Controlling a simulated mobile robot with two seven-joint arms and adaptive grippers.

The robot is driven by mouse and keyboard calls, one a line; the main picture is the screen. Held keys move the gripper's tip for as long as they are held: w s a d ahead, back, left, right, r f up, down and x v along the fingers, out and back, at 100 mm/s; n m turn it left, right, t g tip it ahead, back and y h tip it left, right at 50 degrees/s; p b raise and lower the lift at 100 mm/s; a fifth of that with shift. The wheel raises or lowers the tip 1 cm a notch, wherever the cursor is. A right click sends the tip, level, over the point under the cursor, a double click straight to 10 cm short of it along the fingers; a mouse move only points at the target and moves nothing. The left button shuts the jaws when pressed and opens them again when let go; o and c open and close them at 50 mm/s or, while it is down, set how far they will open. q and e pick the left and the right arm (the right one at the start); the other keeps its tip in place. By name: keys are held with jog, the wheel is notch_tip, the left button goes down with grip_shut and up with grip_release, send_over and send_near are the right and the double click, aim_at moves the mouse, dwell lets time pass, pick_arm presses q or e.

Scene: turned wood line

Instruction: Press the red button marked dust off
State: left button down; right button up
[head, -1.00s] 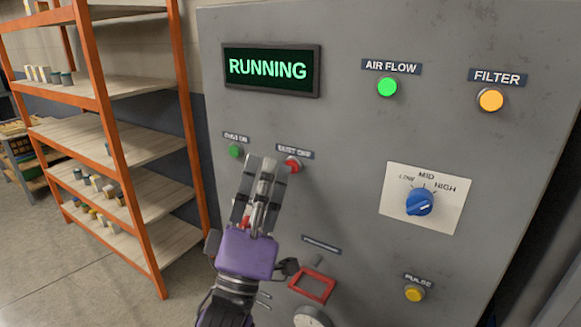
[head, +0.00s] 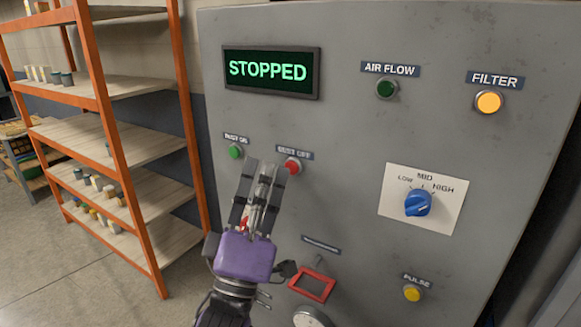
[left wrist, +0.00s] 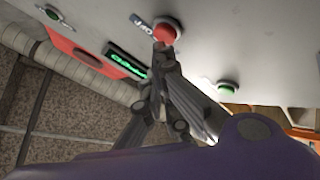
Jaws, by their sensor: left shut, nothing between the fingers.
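The red button (head: 291,167) sits on the grey panel under a label that reads DUST OFF. A green button (head: 235,152) is to its left under a DUST ON label. My left gripper (head: 268,168) is shut and empty, its fingertips just left of the red button in the head view. In the left wrist view the fingertips (left wrist: 162,52) overlap the lower edge of the red button (left wrist: 165,31); I cannot tell if they touch it. The display (head: 269,71) reads STOPPED. My right gripper is not in view.
The AIR FLOW lamp (head: 386,88) is dark green and the FILTER lamp (head: 488,102) is amber. A blue knob (head: 417,203), a yellow PULSE button (head: 411,293) and a red frame (head: 313,283) are on the panel. An orange shelf rack (head: 113,120) stands left.

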pick_arm(q)
jog(key=shift+s+a, duration=0.2)
jog(key=shift+s, duration=0.1)
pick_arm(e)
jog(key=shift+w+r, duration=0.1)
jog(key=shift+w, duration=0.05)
pick_arm(q)
jog(key=s+a, duration=0.1)
jog(key=s, duration=0.1)
jog(key=s+a+p, duration=0.1)
jog(key=s+a, duration=0.1)
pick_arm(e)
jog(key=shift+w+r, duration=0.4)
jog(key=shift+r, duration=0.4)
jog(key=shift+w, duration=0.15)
